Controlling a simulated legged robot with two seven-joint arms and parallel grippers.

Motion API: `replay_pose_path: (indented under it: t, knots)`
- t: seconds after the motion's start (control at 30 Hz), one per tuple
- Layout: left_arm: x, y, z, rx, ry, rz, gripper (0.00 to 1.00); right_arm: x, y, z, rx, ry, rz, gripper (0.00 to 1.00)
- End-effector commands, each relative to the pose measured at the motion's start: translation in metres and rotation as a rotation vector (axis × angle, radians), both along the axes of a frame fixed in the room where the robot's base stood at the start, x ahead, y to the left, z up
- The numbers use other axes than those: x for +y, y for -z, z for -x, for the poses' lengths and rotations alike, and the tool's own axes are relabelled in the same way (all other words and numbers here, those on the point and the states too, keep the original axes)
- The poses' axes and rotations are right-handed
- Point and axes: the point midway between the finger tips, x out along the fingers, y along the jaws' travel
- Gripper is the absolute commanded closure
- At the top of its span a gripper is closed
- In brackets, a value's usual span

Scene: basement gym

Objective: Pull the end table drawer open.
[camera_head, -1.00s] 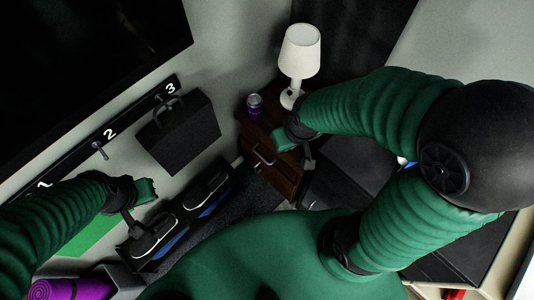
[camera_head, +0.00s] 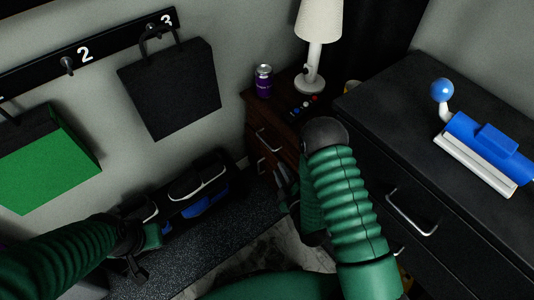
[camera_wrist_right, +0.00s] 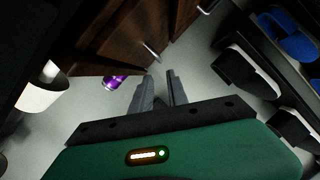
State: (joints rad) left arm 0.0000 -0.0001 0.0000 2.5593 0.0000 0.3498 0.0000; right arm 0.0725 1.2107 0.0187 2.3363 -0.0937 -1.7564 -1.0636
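The dark brown wooden end table (camera_head: 254,115) stands against the wall at the middle of the head view. Its front carries two metal bar handles, an upper one (camera_head: 268,140) and a lower one (camera_head: 261,167). My right gripper (camera_head: 283,183) is in front of the drawer fronts, partly hidden by my forearm. In the right wrist view its two fingers (camera_wrist_right: 160,82) are apart with nothing between them. A handle (camera_wrist_right: 152,51) on the wooden front (camera_wrist_right: 125,38) lies just beyond the fingertips, seemingly apart from them. My left gripper (camera_head: 138,252) is low at the left, away from the table; its opening is unclear.
A white lamp (camera_head: 313,62) and a purple can (camera_head: 263,82) stand on the end table. A black dresser (camera_head: 385,110) stands close on the right, with a blue and white object (camera_head: 485,150) on top. Shoes (camera_head: 197,185) sit on a low rack at the left.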

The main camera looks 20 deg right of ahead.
Motion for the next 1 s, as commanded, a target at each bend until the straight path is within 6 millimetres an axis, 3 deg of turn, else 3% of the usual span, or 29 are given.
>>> replay_pose_path:
  t: [0.53,0.7,1.0]
  knots:
    - [0.0,0.046,0.0,0.001,0.0,0.0,1.0,0.003,0.03,-0.13,-0.003,0.003,-0.002,0.8]
    - [0.0,0.051,0.0,0.001,0.0,0.0,1.0,0.004,0.032,-0.148,0.0,0.002,-0.002,0.8]
    - [0.0,0.05,0.0,0.001,0.0,0.0,1.0,0.004,0.032,-0.151,0.001,0.002,-0.002,0.83]
